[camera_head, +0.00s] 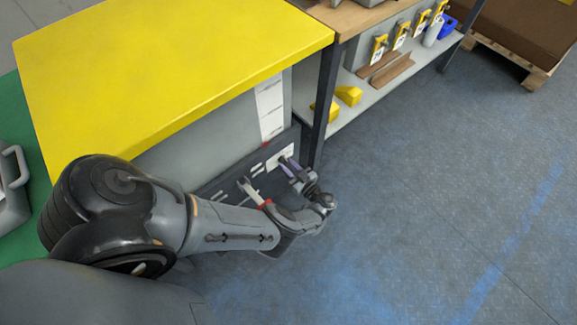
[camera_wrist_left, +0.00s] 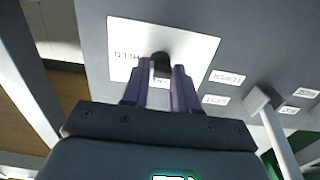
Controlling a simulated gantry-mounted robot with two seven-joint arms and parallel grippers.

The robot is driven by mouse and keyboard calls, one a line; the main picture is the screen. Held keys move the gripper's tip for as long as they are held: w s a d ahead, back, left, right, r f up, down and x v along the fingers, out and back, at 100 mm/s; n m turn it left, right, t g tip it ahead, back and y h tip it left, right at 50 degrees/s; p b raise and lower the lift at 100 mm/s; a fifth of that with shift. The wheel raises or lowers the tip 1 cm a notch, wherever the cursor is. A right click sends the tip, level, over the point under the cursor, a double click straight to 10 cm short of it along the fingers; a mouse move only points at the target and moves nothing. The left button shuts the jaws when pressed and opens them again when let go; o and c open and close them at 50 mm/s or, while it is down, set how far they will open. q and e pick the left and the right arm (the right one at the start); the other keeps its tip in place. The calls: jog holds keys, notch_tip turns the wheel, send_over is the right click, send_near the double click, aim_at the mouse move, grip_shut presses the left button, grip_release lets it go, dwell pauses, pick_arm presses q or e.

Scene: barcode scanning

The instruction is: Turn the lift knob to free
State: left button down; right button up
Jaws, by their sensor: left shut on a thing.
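The lift knob (camera_wrist_left: 161,60) is a small dark knob on a white plate (camera_wrist_left: 192,45) with upside-down lettering that appears to read HELD on its left. Part of the lettering below the knob is hidden by the fingers. My left gripper (camera_wrist_left: 160,78) has its two purple fingers on either side of the knob and is shut on it. In the head view my left gripper (camera_head: 287,166) reaches the white plate (camera_head: 276,157) on the dark panel under the yellow top. The knob itself is hard to make out there. My right gripper is not in view.
A pale lever handle (camera_wrist_left: 277,134) stands out from the panel near small white labels (camera_wrist_left: 227,77); it also shows in the head view (camera_head: 249,191). A dark table leg (camera_head: 325,105) stands right of the panel. The floor (camera_head: 430,200) to the right is clear.

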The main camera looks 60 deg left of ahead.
pick_arm(q)
jog(key=shift+n, duration=0.4)
jog(key=n, duration=0.4)
jog(key=shift+p, duration=0.35)
jog(key=n, duration=1.3)
dwell(0.4)
jog(key=c, duration=0.9)
grip_release()
jog(key=shift+o, duration=0.2)
